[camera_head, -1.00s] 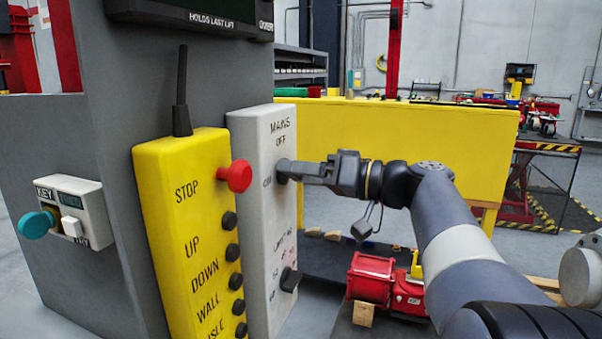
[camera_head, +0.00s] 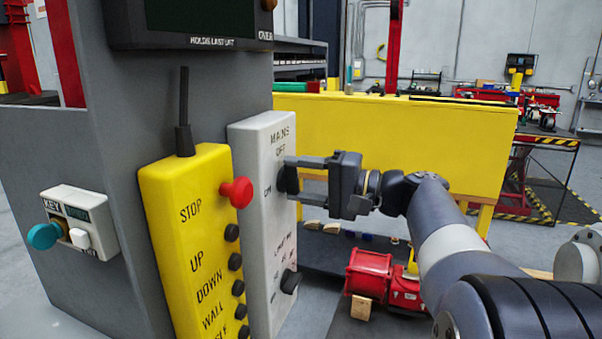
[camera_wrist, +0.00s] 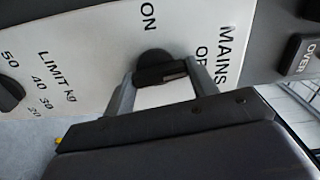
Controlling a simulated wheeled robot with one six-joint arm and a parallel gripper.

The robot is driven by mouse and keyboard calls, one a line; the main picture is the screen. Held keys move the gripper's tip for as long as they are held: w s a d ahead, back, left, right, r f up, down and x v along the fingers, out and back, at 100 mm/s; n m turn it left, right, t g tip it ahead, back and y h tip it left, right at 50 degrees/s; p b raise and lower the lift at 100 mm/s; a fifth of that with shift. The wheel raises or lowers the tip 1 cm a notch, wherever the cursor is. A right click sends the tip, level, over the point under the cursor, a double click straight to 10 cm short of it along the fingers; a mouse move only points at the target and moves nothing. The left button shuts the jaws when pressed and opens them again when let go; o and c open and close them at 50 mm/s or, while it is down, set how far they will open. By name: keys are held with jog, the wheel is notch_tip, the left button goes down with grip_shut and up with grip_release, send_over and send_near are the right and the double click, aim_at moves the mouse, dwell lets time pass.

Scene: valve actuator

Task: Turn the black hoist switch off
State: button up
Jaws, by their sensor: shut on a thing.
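The black hoist switch (camera_wrist: 155,68) is a dark rotary knob on the white panel marked MAINS (camera_head: 262,215), between the OFF and ON labels. In the wrist view its grip bar sits between ON and OFF; I cannot tell its exact setting. My gripper (camera_head: 290,177) reaches it from the right in the head view, fingers at the knob just below OFF. In the wrist view my gripper (camera_wrist: 160,85) has one finger on each side of the knob, shut on it. The fingers and wrist partly hide the knob in the head view.
A yellow pendant (camera_head: 190,235) with a red STOP button (camera_head: 236,192) and several black buttons stands just left of the panel. A black limit knob (camera_head: 290,281) is lower on the panel. A red hoist (camera_head: 370,272) and yellow bench (camera_head: 400,135) are behind.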

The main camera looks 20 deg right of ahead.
jog(key=shift+m, duration=0.5)
jog(key=shift+p, duration=0.3)
jog(key=o, duration=1)
jog(key=b+v, duration=0.1)
jog(key=v, duration=0.9)
jog(key=shift+s+d, duration=0.2)
jog(key=shift+d, duration=0.15)
